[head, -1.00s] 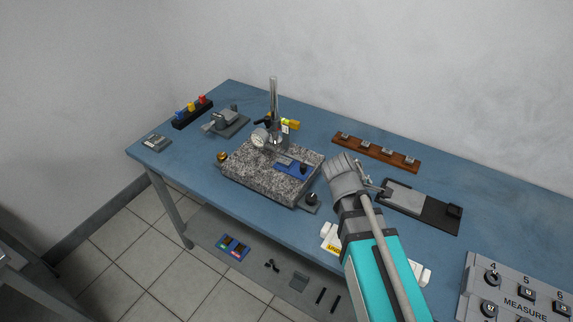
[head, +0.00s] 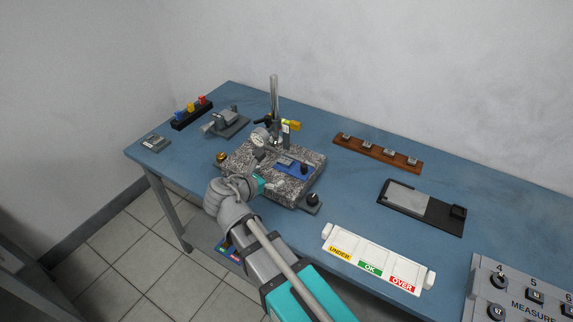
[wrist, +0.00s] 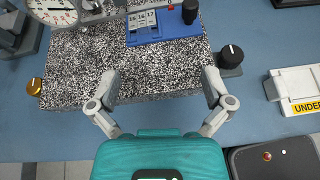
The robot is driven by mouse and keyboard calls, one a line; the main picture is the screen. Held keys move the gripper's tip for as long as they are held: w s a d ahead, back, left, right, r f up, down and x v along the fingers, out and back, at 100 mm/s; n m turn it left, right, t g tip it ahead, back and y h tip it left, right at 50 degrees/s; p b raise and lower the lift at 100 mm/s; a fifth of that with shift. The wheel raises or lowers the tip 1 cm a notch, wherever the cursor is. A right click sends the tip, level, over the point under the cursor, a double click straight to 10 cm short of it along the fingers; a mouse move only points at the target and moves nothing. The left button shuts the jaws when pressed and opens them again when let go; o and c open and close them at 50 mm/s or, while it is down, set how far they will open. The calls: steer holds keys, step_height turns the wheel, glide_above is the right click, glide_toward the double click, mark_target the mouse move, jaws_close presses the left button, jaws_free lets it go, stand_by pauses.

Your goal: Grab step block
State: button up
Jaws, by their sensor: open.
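The step block, a blue block with grey steps marked 15, 16 and 17 and a black knob, sits on the speckled granite plate (head: 240,163). It shows in the head view (head: 294,169) and at the top of the wrist view (wrist: 150,34). My gripper (wrist: 161,85) is open and empty above the plate's front part. Its fingers are spread, and the block lies beyond the fingertips, apart from them. In the head view my gripper (head: 262,172) is left of the block, and my wrist hides the plate's front left.
A dial gauge (head: 259,136) on a metal post stands behind the block. A black knob (wrist: 231,56) is at the plate's right and a brass knob (wrist: 35,86) at its left. A white UNDER/OK/OVER tray (head: 372,258) lies front right.

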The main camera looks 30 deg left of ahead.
steer(key=shift+s+a+r+n+t+y, duration=0.2)
steer(key=shift+s+a+n, duration=0.25)
steer(key=shift+a, duration=0.15)
steer(key=shift+s+a+r+n+t+y, duration=0.1)
steer(key=shift+s+a+n+t, duration=0.1)
steer(key=shift+s+a+n, duration=0.3)
steer(key=shift+w, duration=0.15)
steer(key=b, duration=0.3)
glide_toward(285, 161)
steer(key=x, duration=0.3)
steer(key=shift+f, duration=0.15)
steer(key=shift+w, duration=0.4)
steer(key=shift+f, duration=0.1)
steer(key=shift+b+x, duration=1.1)
steer(key=shift+x, duration=1.5)
steer(key=shift+c, duration=0.3)
